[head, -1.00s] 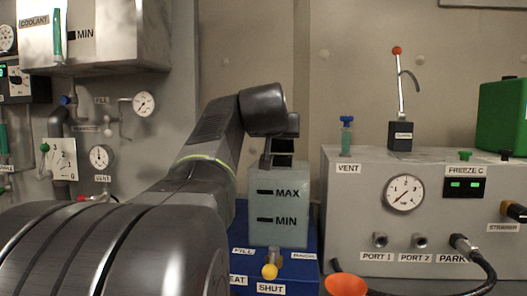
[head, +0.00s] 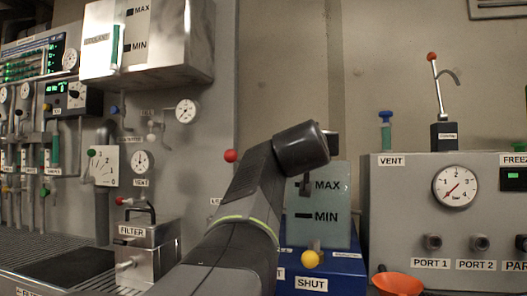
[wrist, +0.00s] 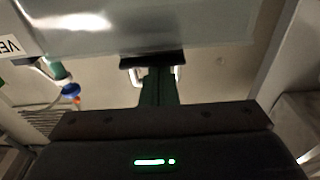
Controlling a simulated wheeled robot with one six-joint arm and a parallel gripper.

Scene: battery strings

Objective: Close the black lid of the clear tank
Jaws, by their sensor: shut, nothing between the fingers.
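The clear tank (head: 330,232) is a pale, translucent box marked MAX and MIN, standing upright on a blue base in the head view. I cannot make out its black lid; my arm covers part of the tank's top left.
A grey console (head: 400,215) with a gauge and ports stands close to the tank's right. An orange funnel (head: 398,284) and a yellow knob (head: 310,259) are low in front. A metal filter box (head: 148,250) is at left. The wall above the tank is clear.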

